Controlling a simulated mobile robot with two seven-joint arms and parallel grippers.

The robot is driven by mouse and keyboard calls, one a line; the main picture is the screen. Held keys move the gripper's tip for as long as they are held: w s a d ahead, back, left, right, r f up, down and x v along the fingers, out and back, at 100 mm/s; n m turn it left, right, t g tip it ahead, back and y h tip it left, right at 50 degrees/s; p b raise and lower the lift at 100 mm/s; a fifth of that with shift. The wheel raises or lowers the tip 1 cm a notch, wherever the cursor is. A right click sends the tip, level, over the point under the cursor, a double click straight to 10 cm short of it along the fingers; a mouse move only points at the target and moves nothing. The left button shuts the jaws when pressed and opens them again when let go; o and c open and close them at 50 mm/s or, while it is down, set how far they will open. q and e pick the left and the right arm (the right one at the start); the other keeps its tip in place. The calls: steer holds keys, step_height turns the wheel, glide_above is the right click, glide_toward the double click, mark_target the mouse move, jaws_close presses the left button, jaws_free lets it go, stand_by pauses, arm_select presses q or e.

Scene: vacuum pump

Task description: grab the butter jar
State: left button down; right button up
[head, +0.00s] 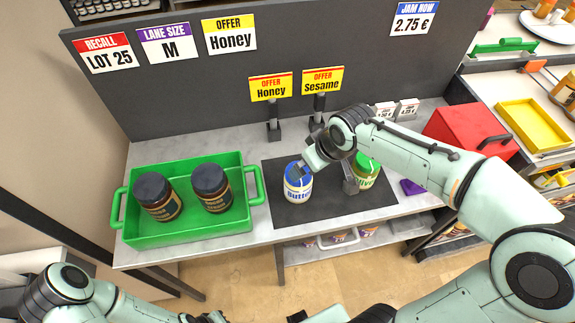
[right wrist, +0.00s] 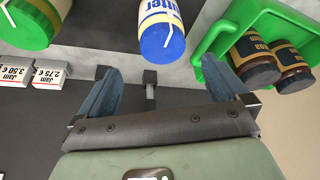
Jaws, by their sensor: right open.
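The butter jar (head: 297,187) has a blue lid and a blue and white label. It stands upright on the dark mat (head: 290,224) on the counter. My right gripper (head: 326,176) is open and empty, with one finger close to the butter jar and the other near the green-lidded jar (head: 364,173). In the right wrist view the butter jar (right wrist: 160,25) shows ahead of the gap between the open fingers (right wrist: 160,80), and contact cannot be told.
A green crate (head: 190,234) with two dark-lidded jars stands to the left. Offer signs on stands (head: 271,88) rise behind the mat. A red box (head: 464,128) and a yellow tray (head: 533,125) are to the right. The front of the mat is clear.

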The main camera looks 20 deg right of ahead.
steer(key=x, duration=0.7)
steer(key=shift+s, duration=0.1)
steer(key=shift+x, duration=3.05)
steer(key=shift+a+r, duration=0.15)
steer(key=c, duration=1.2)
